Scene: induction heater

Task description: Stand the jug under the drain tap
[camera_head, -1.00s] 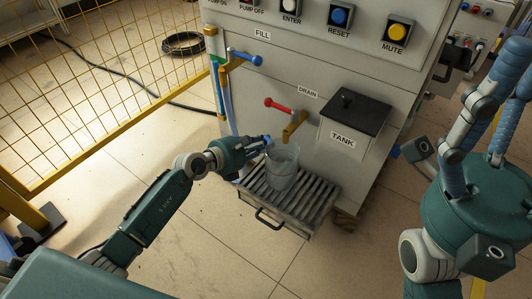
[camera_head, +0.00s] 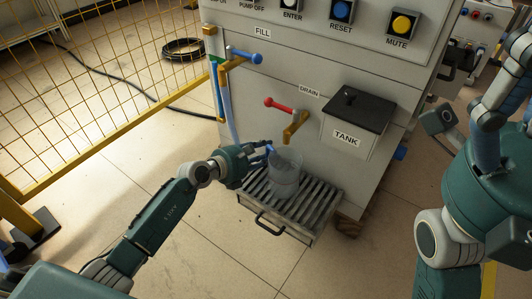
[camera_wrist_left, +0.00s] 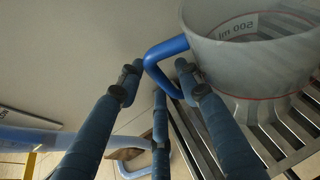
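The clear jug (camera_head: 286,173) stands upright on the slatted drain grate, below the brass outlet of the drain tap (camera_head: 296,128), whose lever is red. Its blue handle (camera_wrist_left: 152,66) points toward my left gripper, and the wrist view shows a 500 ml mark. My left gripper (camera_head: 264,153) is beside the handle. It also shows in the left wrist view (camera_wrist_left: 158,85), its blue fingers spread on both sides of the handle, not closed on it. My right gripper (camera_head: 505,85) is at the right edge, empty as far as seen, its fingers partly cut off.
The slatted grate (camera_head: 310,224) has a dark front handle (camera_head: 268,224). The tank box (camera_head: 345,137) sticks out right of the tap. The fill valve (camera_head: 240,57) and blue hose (camera_head: 231,110) are at left. A yellow mesh fence (camera_head: 90,90) stands farther left. The floor in front is clear.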

